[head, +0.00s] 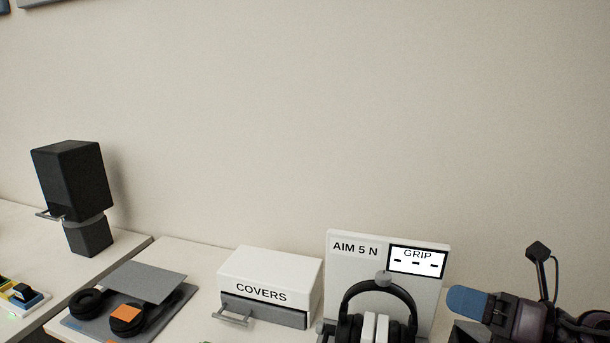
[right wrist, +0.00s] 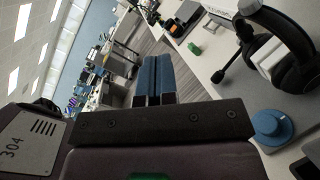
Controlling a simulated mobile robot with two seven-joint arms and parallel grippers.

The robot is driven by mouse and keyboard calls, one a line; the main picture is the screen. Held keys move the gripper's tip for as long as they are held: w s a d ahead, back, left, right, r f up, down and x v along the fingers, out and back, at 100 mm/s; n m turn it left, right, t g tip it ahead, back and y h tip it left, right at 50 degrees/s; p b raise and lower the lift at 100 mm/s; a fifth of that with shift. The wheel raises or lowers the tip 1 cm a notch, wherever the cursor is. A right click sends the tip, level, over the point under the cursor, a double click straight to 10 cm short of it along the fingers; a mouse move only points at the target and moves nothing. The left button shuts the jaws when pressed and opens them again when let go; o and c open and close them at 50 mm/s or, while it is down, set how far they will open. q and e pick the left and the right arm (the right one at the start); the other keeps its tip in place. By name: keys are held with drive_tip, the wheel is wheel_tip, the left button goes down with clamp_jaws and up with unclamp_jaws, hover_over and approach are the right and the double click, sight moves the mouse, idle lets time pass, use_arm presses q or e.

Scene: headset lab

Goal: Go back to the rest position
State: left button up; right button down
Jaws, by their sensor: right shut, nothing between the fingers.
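My right gripper (head: 467,302) comes in from the right edge in the head view, with blue fingertips, to the right of the headset stand. In the right wrist view its blue fingers (right wrist: 154,80) are together and hold nothing. A black headset (head: 380,296) with white pads sits in front of the white "AIM 5 N" panel (head: 352,271). In the right wrist view the headset (right wrist: 289,45) shows at the upper right with its microphone boom. The gripper is apart from it. My left gripper is not in view.
A white "COVERS" box (head: 268,267) with a grey handled drawer stands left of the panel. A grey mat (head: 168,315) holds black ear cushions and an orange square. A black speaker-like block (head: 72,180) stands far left. A blue round knob (right wrist: 271,127) is near the gripper.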

drive_tip(key=s+d+f+m+t+h, duration=0.1)
drive_tip(key=d+f+m+t+h, duration=0.2)
drive_tip(key=m+h, duration=0.45)
drive_tip(key=s+d+f+m+t+h, duration=0.1)
drive_tip(key=d+f+m+h, duration=0.3)
drive_tip(key=m, duration=0.7)
drive_tip(key=s+d+f+m+t+h, duration=0.15)
drive_tip(key=f+m+h, duration=0.35)
drive_tip(key=m, duration=0.5)
drive_tip(key=s+a+f+m+g+y, duration=0.1)
drive_tip(key=s+a+f+m+g, duration=0.1)
drive_tip(key=s+f+m+g, duration=0.55)
drive_tip(key=s+a+f+m+g, duration=0.3)
drive_tip(key=s+f+g, duration=0.3)
drive_tip(key=s, duration=0.5)
drive_tip(key=w+f+n+t, duration=0.1)
drive_tip(key=w+f+t, duration=0.6)
drive_tip(key=f, duration=0.4)
drive_tip(key=shift+w+d+f+t+y, duration=0.25)
drive_tip(key=shift+f+t+y, duration=0.2)
drive_tip(key=shift+t, duration=0.45)
drive_tip(key=shift+r, duration=0.15)
